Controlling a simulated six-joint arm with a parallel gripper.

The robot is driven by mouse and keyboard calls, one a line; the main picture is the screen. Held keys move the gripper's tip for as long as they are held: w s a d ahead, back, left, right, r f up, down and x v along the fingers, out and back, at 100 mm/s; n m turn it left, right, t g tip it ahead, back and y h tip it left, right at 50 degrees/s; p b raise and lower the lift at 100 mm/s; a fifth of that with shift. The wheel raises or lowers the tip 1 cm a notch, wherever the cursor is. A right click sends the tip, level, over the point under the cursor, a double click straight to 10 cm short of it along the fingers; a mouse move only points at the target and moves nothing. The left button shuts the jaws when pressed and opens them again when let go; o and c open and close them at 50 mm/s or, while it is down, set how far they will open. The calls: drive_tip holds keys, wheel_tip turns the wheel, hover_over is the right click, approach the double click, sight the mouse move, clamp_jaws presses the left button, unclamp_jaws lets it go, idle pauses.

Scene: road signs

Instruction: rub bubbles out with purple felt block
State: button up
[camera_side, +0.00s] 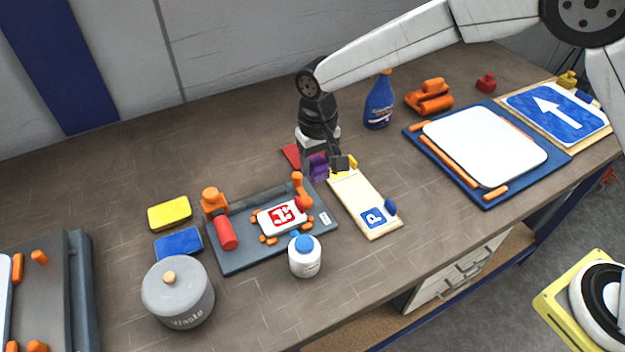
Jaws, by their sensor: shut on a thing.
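My gripper (333,164) points down at the middle of the bench, at the far end of a cream board. It is shut on the purple felt block (318,168), which shows at the left of the fingers. The cream board (368,203) carries a small blue P sign (373,217) at its near end. I cannot tell whether the block touches the board. No bubbles can be made out at this size. A white sign with a red print (281,216) lies in a grey fixture left of my gripper. A large blue arrow sign (557,112) lies at the far right.
The grey fixture (240,258) has orange clamps and a red-handled part. A white bottle with a blue cap (305,262), a grey lidded pot (178,298), yellow (170,214) and blue (179,244) blocks stand nearby. A blue spray bottle (379,103) stands behind. A white plate (485,145) lies right.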

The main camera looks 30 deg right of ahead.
approach(280, 221)
drive_tip(key=shift+w+a, duration=0.1)
drive_tip(key=shift+w, duration=0.4)
drive_tip(key=shift+f, duration=0.25)
drive_tip(key=shift+f, duration=2.2)
drive_tip(key=shift+f, duration=0.65)
drive_tip(key=shift+w, duration=0.5)
drive_tip(key=shift+s, duration=1.05)
